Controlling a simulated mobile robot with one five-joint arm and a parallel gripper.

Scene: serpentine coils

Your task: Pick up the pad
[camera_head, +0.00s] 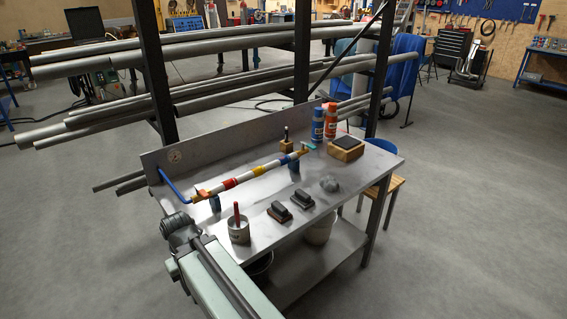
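A grey, rounded, fibrous-looking lump (330,183), possibly the pad, lies on the metal workbench (262,195) right of its middle, near the front edge. Two small dark blocks, one (279,211) and another (302,199), lie left of it. A wooden block with a dark flat top (346,148) sits at the back right of the bench. I cannot tell for sure which of these is the pad. My gripper is not in view.
A striped pipe (245,175) on supports runs along the bench behind these things. A can with a red handle (239,228) stands at the front left. Blue (318,124) and orange (331,119) bottles stand at the back.

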